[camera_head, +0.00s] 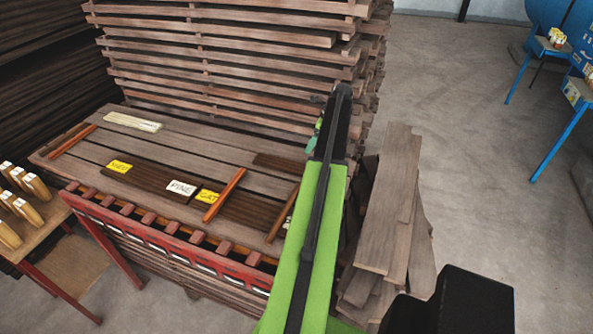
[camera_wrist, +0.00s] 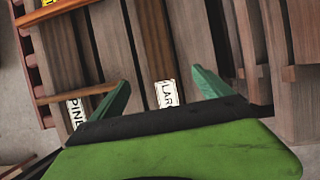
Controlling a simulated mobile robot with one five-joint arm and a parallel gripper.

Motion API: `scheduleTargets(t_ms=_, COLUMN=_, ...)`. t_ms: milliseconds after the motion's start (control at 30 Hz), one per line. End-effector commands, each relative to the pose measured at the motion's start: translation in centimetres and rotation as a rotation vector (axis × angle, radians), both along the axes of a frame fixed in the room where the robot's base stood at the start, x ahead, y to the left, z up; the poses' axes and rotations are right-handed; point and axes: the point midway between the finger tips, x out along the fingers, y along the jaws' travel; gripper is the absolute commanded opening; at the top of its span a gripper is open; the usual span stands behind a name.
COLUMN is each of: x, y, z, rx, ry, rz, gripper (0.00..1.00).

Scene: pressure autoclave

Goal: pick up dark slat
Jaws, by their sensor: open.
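Several dark slats lie on the plank stack in the head view. A short dark slat (camera_head: 278,162) lies near its right side, and longer dark slats (camera_head: 145,181) run along the front beneath labels. I cannot tell which is the task's one. My gripper (camera_head: 316,122) is over the stack's right end, partly hidden behind my own green arm. In the wrist view my gripper (camera_wrist: 161,77) is open and empty. A brown slat (camera_wrist: 153,38) and a white label (camera_wrist: 166,94) starting "LAR" show between its fingers. Dark boards (camera_wrist: 62,52) lie to the left.
Reddish sticks (camera_head: 225,195) lie crosswise on the boards. A pale slat (camera_head: 131,121) lies at back left. A tall plank pile (camera_head: 235,58) rises behind, and loose planks (camera_head: 390,195) lean at right. A red rail (camera_head: 165,236) edges the front.

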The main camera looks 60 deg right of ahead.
Motion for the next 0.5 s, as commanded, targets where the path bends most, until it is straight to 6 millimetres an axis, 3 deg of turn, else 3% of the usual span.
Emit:
scheduleTargets(t_ms=33, x=0.3, y=0.0, z=-1.5, rx=0.000, ry=0.000, rz=0.001, gripper=0.89)
scheduleTargets(t_ms=200, x=1.8, y=0.2, z=-5.2, rx=-0.001, ry=0.000, rz=0.002, gripper=0.89)
scheduleTargets(t_ms=500, x=4.1, y=0.4, z=-10.6, rx=-0.001, ry=0.000, rz=0.002, gripper=0.89)
